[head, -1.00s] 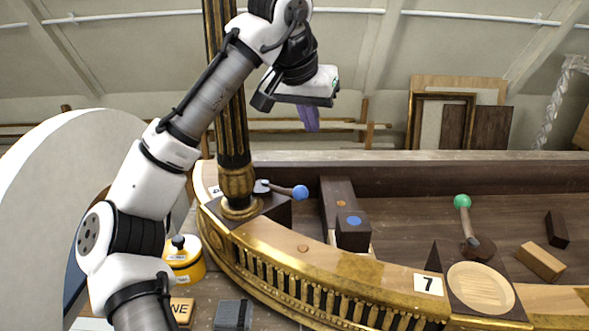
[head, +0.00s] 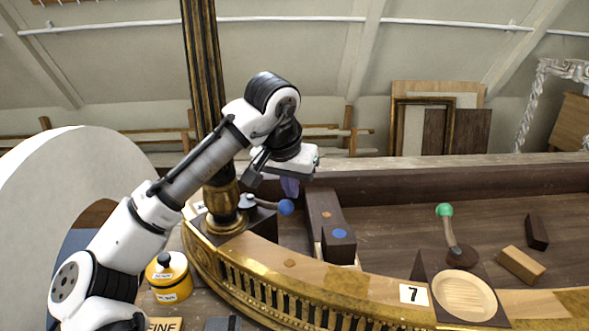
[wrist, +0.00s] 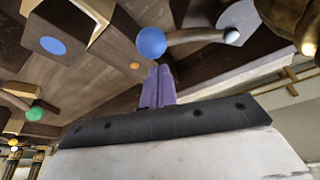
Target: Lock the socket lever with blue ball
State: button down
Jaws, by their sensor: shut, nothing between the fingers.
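The lever with the blue ball (head: 285,207) sits at the foot of the dark fluted column (head: 205,100), its arm reaching right from a pale hub. In the wrist view the blue ball (wrist: 151,42) lies just beyond my fingertips, with its brown arm (wrist: 195,36) running right to the hub (wrist: 240,22). My gripper (head: 290,190) has purple fingers, shut and empty, just above and behind the ball in the head view. In the wrist view the fingers (wrist: 158,75) point toward the ball, and a small gap seems to show. The lever's socket is not clear.
A dark block with a blue disc (head: 340,233) stands right of the ball. Farther right are a green-ball lever (head: 445,210), a round wooden dish (head: 464,297) and a wooden block (head: 520,264). A yellow pot (head: 168,277) stands left of the curved gilt rail (head: 290,305).

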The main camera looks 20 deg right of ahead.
jog(key=shift+s+a+f, duration=0.1)
jog(key=shift+s+a, duration=0.15)
jog(key=shift+s+a+m+p, duration=0.2)
jog(key=shift+s+m+p, duration=0.1)
jog(key=shift+m+p, duration=0.15)
jog(key=shift+s+a+m+h+p, duration=0.15)
jog(key=shift+a+m+h+p, duration=0.15)
jog(key=shift+m+p, duration=0.15)
jog(key=shift+s+a, duration=0.2)
jog(key=shift+d+g, duration=0.1)
jog(key=shift+g, duration=0.2)
jog(key=shift+w, duration=0.1)
